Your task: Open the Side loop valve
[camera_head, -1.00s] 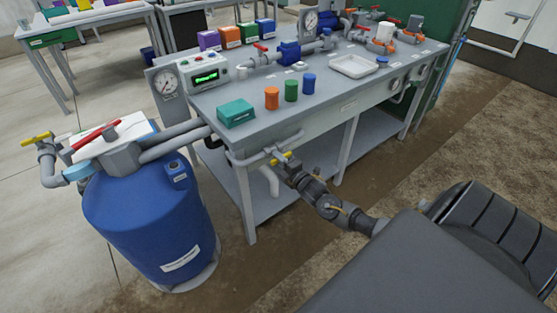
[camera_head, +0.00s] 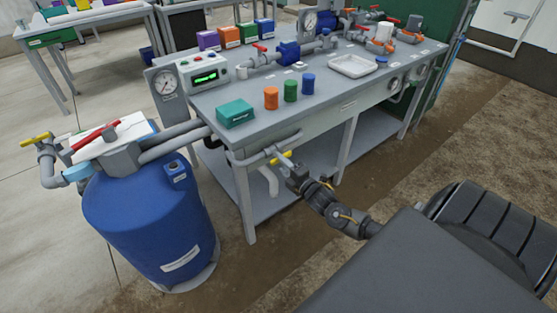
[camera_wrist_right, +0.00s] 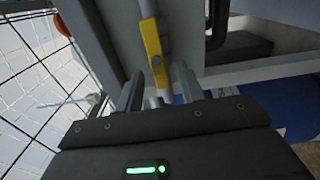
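The side loop valve's yellow handle (camera_head: 281,158) is on the grey pipe loop at the near left end of the bench. My right gripper (camera_head: 287,166) is right at it, on the near side. In the right wrist view the yellow handle (camera_wrist_right: 152,45) runs down from the top, and its lower end lies between the two fingertips of my right gripper (camera_wrist_right: 159,84). The fingers stand apart with visible gaps beside the handle, so the gripper looks open. My left gripper is not in view.
A blue tank (camera_head: 150,220) with a red lever (camera_head: 95,136) and another yellow handle (camera_head: 35,139) stands left. A teal box (camera_head: 235,113) and orange, green and blue containers sit on the bench (camera_head: 330,95). A bench leg (camera_head: 245,200) is close to my gripper.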

